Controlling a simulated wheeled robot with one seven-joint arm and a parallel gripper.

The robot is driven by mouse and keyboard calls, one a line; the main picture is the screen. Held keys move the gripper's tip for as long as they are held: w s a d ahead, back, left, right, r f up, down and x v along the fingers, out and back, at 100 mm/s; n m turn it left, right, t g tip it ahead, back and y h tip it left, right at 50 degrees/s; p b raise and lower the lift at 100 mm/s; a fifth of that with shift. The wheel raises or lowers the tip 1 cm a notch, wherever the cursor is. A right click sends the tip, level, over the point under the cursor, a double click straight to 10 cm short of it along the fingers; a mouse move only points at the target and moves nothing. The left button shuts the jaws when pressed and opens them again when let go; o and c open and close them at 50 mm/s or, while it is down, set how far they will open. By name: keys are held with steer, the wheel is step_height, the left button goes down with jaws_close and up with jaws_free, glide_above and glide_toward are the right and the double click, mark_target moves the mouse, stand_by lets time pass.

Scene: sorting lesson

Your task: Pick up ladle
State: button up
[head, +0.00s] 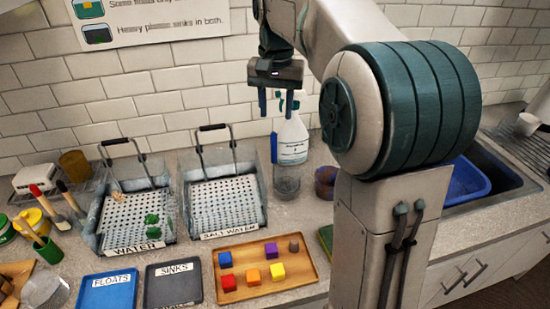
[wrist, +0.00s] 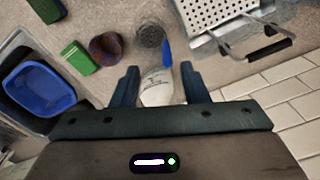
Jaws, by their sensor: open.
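I cannot pick out a ladle for certain. At the far left of the head view, a red-tipped utensil (head: 37,191) and a dark-tipped utensil (head: 63,188) lean near a green cup (head: 41,252); their lower ends are too small to name. My gripper (head: 276,112) is open and empty, high at the back beside the wall, far to the right of these utensils. In the wrist view my gripper (wrist: 158,85) has its fingers apart, with a white spray bottle (wrist: 158,90) showing between them, apparently beyond them. The bottle also shows in the head view (head: 292,145).
Two clear bins labelled water (head: 168,231) and salt water (head: 262,214) stand mid-counter. Before them lie a blue tray (head: 106,297), a dark tray (head: 173,290) and a wooden tray (head: 302,283) with coloured blocks. A blue basin (wrist: 40,88) sits in the sink.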

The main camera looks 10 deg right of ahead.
mark_target(273, 134)
steer(key=shift+m, duration=0.4)
steer(key=w+f, duration=0.1)
steer(key=f, duration=0.1)
steer(key=w+f, duration=0.1)
steer(key=f, duration=0.4)
steer(key=shift+w, duration=0.4)
steer(key=shift+w+d+f+p, duration=0.15)
steer(key=shift+f+p, duration=0.65)
steer(key=shift+f, duration=1.85)
jaws_close()
